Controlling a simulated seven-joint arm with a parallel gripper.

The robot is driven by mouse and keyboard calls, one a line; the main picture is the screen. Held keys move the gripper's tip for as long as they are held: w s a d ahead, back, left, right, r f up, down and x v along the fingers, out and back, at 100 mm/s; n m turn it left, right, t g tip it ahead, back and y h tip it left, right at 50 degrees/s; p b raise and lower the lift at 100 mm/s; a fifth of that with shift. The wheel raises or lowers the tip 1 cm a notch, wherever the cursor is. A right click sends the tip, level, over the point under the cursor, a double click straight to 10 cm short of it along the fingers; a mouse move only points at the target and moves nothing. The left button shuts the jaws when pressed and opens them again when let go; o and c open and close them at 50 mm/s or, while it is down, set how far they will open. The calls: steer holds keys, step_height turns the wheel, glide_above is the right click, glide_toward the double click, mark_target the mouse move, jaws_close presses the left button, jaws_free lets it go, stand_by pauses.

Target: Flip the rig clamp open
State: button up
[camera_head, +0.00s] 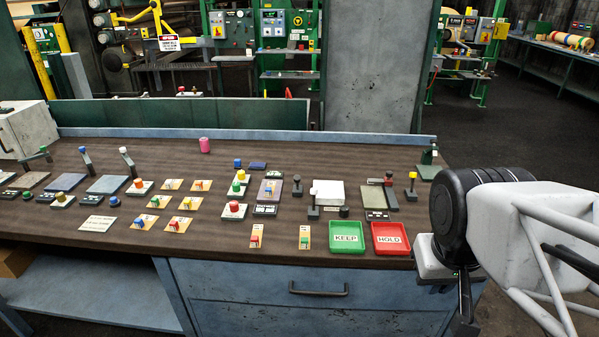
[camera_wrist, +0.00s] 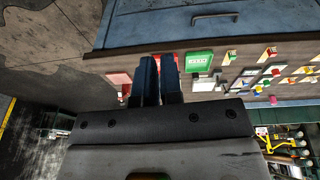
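I cannot tell for certain which fixture is the rig clamp. One candidate has a red-tipped dark lever (camera_head: 388,178) and stands by a grey-green plate at the right of the bench. Another is a dark upright lever fixture (camera_head: 313,204) beside a white block (camera_head: 328,193). My gripper (camera_head: 464,300) hangs off the bench's front right corner, pointing down and apart from both. In the wrist view my two dark fingers (camera_wrist: 159,62) lie close together with a narrow gap between them. Nothing shows held. The clamp cannot be made out in the wrist view.
A green KEEP tray (camera_head: 347,250) and a red HOLD tray (camera_head: 406,251) lie at the bench's front edge. A black-knobbed or yellow-topped lever (camera_head: 411,185) stands right of the plate. Buttons and small cards crowd the left and middle. A low rail (camera_head: 250,133) runs along the back.

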steer(key=shift+w+d+f, duration=0.1)
steer(key=shift+w+f, duration=0.05)
steer(key=shift+w, duration=0.3)
jaws_close()
steer(key=w+a+f+n+t+h, duration=0.25)
steer(key=w+n, duration=0.55)
steer(key=w, duration=0.4)
steer(key=w+a+f+n+t+h, duration=0.2)
steer(key=w+a+n+h, duration=0.15)
steer(key=w+n, duration=0.65)
steer(key=w+a+f+n+t+y, duration=0.1)
steer(key=w+a+f+n+t, duration=0.1)
steer(key=a, duration=0.6)
steer(key=w+a+f+n+t+y, duration=0.1)
steer(key=w+a+f+n+t, duration=0.1)
steer(key=w+a+f+n, duration=0.3)
steer(key=w+a+f+n+t+y, duration=0.2)
steer(key=w+a+f+n, duration=0.2)
steer(key=w+a+n, duration=0.3)
steer(key=w+a, duration=0.1)
steer(key=a, duration=0.2)
steer(key=shift+w+a, duration=0.25)
steer(key=shift+a, duration=0.1)
steer(key=shift+w, duration=0.1)
